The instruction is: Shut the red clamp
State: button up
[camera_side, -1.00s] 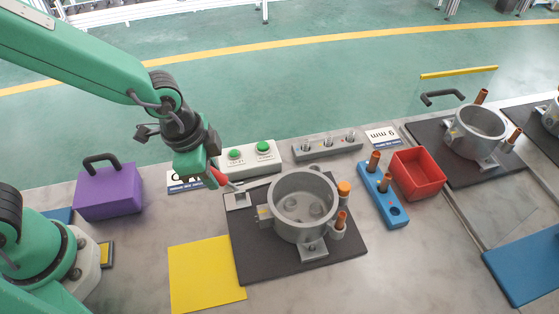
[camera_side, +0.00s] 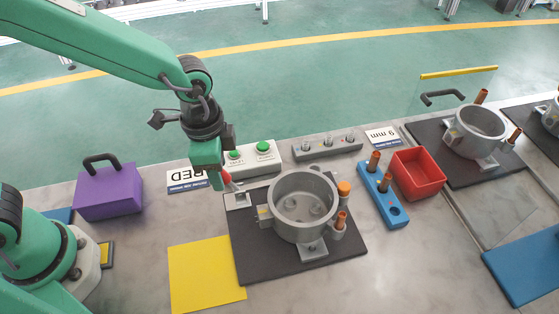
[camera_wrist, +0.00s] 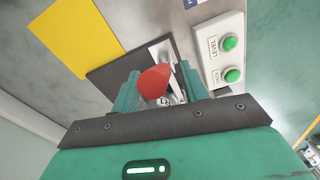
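The red clamp has a red-tipped handle (camera_side: 227,179) on a grey lever, mounted at the back left of the dark plate beside the grey compressor shell (camera_side: 303,205). The handle tilts up toward the left in the side view. My gripper (camera_side: 217,182) is at the handle, pointing down. In the wrist view, the red handle (camera_wrist: 155,83) lies between the two green fingers of my gripper (camera_wrist: 160,88), which stand apart on either side of it. It is close to the left finger; contact is hard to tell. The clamp's base is partly hidden behind the handle and fingers.
A button box (camera_side: 249,156) with green buttons stands just behind my gripper. A yellow sheet (camera_side: 205,272) lies in front. A blue holder (camera_side: 383,195) and red bin (camera_side: 418,174) are right.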

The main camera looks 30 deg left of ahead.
jog(key=shift+r, duration=0.1)
jog(key=shift+s+a+r, duration=0.1)
jog(key=shift+r, duration=1.85)
jog(key=shift+s+a+r, duration=0.1)
jog(key=shift+r, duration=1.8)
jog(key=shift+a+r+n, duration=0.3)
jog(key=shift+a, duration=0.2)
jog(key=s+a+r+n+t, duration=0.2)
jog(key=s+a+n, duration=0.2)
jog(key=a, duration=0.5)
jog(key=s+a+r+n+t, duration=0.3)
jog(key=a+n, duration=0.3)
jog(key=a, duration=0.3)
jog(key=shift+s+r+n, duration=0.3)
jog(key=shift+s, duration=0.15)
